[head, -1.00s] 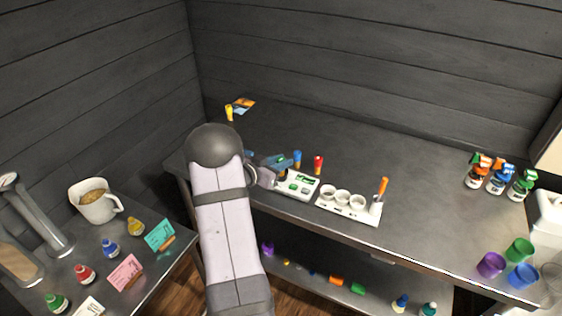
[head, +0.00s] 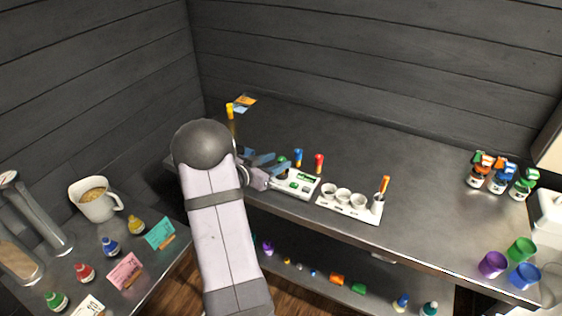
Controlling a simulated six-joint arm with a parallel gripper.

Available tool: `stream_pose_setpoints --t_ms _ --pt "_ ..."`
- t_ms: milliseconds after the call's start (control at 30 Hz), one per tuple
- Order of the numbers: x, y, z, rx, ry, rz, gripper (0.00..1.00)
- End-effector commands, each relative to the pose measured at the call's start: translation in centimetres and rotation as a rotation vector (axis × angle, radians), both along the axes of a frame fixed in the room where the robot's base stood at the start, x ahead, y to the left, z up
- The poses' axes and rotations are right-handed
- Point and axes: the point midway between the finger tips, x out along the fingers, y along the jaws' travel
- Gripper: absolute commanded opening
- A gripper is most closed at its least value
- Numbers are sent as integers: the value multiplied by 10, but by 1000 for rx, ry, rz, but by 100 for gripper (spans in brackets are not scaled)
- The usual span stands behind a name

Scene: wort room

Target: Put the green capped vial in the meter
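The white meter (head: 308,190) with a green display lies on the dark bench, right of my gripper. My gripper (head: 277,165) is at the meter's left end, its two bluish fingers apart. A small green cap (head: 282,158) shows at the fingertips, over the meter's left end. The body of this vial is mostly hidden by the fingers, so I cannot tell how deep it sits in the meter. A blue capped vial (head: 298,157) and a red capped vial (head: 319,162) stand just behind the meter.
A white tray (head: 349,208) with round cups and an orange-topped item (head: 384,186) stands right of the meter. A yellow capped vial (head: 230,111) stands at the back left. The bench's middle is clear.

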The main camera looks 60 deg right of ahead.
Motion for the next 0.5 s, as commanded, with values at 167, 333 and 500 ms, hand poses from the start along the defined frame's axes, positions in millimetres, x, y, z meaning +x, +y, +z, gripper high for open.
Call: stream_pose_setpoints --t_ms 167,333,500 --pt "8 32 11 -1 -1 4 40" --pt "13 57 21 -1 -2 2 40" --pt "16 73 27 -1 0 2 40"
